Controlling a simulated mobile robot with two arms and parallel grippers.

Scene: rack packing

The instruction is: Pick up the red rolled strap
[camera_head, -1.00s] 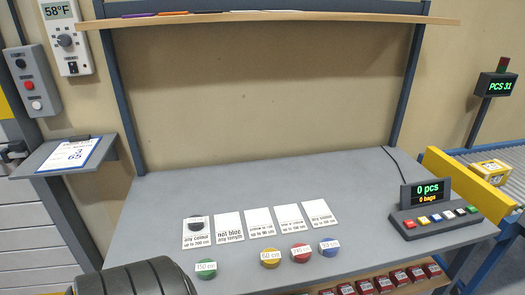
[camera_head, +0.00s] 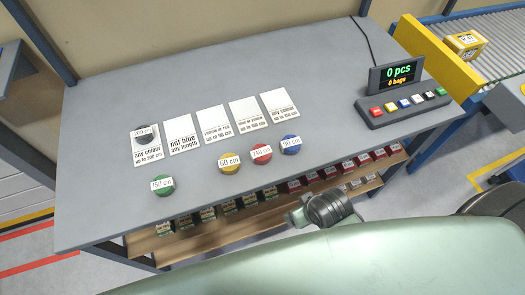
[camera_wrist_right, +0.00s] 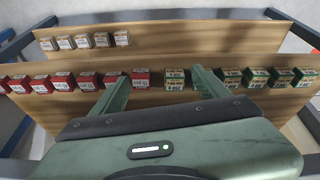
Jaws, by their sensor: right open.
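The red rolled strap (camera_head: 261,152) sits on the grey table near its front edge, with a white length label on it. It is between the yellow rolled strap (camera_head: 229,162) and the blue rolled strap (camera_head: 291,144). It does not show in the right wrist view. My right gripper (camera_wrist_right: 158,84) is open with nothing between its fingers, in front of the shelf of small boxes below the tabletop. It is apart from the red strap. My left gripper is not in view.
Green (camera_head: 163,185) and black (camera_head: 145,133) rolled straps are on the table; the black one lies on one of several label cards (camera_head: 183,134). A button console (camera_head: 404,108) stands at the right. Red boxes (camera_wrist_right: 87,81) and green boxes (camera_wrist_right: 231,77) line the shelf.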

